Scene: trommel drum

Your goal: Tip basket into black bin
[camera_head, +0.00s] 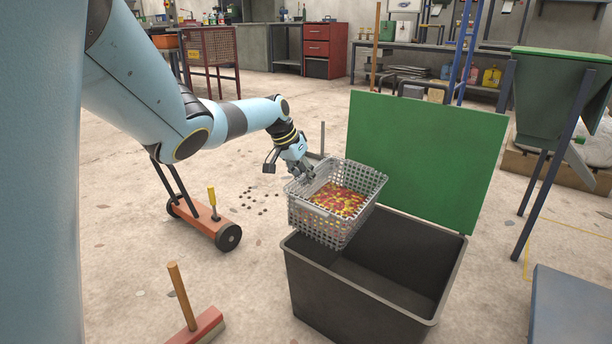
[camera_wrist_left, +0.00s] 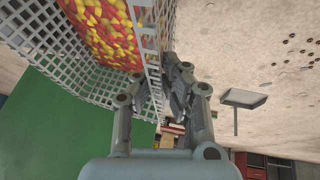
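A grey mesh basket (camera_head: 336,228) holds many small red and yellow pieces (camera_head: 338,199). It hangs over the back left part of the open black bin (camera_head: 362,300), slightly tilted, its contents still inside. My left gripper (camera_head: 303,177) is shut on the basket's left rim. In the left wrist view the gripper's fingers (camera_wrist_left: 165,90) straddle the mesh wall of the basket (camera_wrist_left: 60,50), with the red and yellow pieces (camera_wrist_left: 105,32) behind it. The visible inside of the bin looks empty. My right gripper is not in view.
A green panel (camera_head: 425,155) stands upright behind the bin. A red cart (camera_head: 205,220) and a broom (camera_head: 195,320) are at the left. A green hopper on dark legs (camera_head: 550,95) stands at the right. Dark bits (camera_head: 262,200) lie on the floor left of the basket.

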